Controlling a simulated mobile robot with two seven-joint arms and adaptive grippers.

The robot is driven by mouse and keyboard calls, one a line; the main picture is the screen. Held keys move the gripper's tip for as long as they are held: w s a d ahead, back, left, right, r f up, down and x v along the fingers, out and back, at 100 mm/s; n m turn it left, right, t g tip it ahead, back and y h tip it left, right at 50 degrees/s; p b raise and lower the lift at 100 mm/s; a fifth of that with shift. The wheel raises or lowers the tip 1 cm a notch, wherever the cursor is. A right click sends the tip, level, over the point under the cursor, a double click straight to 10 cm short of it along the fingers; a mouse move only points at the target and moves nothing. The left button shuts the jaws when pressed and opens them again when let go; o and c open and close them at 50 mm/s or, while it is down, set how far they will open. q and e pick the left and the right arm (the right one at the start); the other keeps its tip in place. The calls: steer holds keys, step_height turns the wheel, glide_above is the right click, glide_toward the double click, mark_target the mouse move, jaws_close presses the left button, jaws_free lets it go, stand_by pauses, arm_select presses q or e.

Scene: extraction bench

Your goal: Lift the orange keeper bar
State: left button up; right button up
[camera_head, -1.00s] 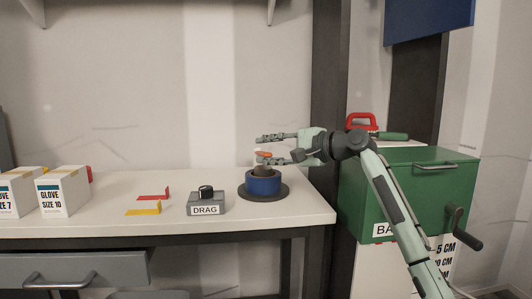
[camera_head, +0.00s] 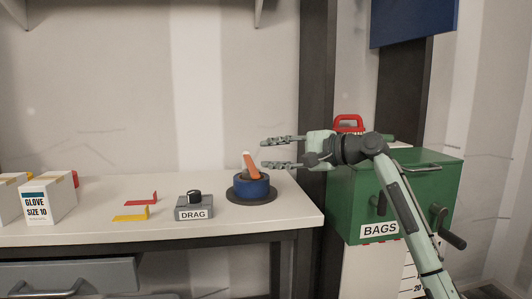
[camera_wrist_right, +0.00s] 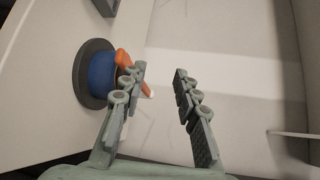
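The orange keeper bar (camera_head: 252,166) stands tilted up steeply on top of the blue spool (camera_head: 250,189), with a pale tip at its upper end. The spool sits on a dark round base near the right end of the bench. My right gripper (camera_head: 264,154) is open and empty, just right of the bar with its fingers pointing left. In the right wrist view the bar (camera_wrist_right: 124,61) lies beyond one finger of the right gripper (camera_wrist_right: 159,71), which partly hides it; I cannot tell if they touch. My left gripper is not in view.
A grey DRAG box (camera_head: 194,210) with a black knob stands left of the spool. Red (camera_head: 142,199) and yellow (camera_head: 131,214) brackets and glove boxes (camera_head: 48,199) are farther left. A green BAGS box (camera_head: 350,190) with a crank stands right of the bench.

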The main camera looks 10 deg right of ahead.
steer(key=shift+v, duration=1.85)
steer(key=shift+f, duration=0.1)
